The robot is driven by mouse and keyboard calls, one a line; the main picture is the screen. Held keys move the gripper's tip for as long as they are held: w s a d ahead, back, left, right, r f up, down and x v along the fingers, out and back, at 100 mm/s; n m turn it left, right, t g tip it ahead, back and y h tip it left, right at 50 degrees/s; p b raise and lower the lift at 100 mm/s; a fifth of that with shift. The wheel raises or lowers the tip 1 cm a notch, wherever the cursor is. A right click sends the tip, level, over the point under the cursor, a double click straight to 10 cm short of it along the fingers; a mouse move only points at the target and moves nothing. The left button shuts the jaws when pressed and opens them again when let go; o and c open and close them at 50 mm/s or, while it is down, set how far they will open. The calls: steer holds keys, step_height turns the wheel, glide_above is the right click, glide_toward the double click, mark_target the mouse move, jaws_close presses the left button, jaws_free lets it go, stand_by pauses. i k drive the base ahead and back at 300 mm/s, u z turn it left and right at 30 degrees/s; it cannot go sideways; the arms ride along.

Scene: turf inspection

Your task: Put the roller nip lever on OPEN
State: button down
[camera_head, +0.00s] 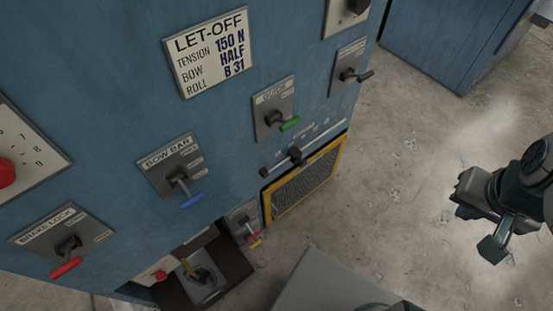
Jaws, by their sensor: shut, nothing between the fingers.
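No plate in the head view reads clearly as roller nip. A plate with a black-handled lever (357,75) is at the panel's upper right, and its label is too small to read. A small lever with a red and yellow handle (254,239) sits low on the panel, its label also unreadable. Which of them, if either, is the roller nip lever I cannot tell. My gripper (489,226) is at the right, shut and empty, over the concrete floor and well apart from the panel.
The blue panel carries a blue BOW BAR lever (190,200), a red BRAKE LOCK lever (67,267), a green-handled lever (289,124), and a black slider knob (295,155). A LET-OFF sign (210,52) is above. A yellow-framed grille (306,182) is below. Floor between panel and gripper is clear.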

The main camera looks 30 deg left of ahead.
mark_target(255, 244)
steer(key=u, duration=0.05)
steer(key=k, duration=0.7)
steer(key=u, duration=0.75)
steer(key=i, duration=0.5)
steer(key=z, duration=0.05)
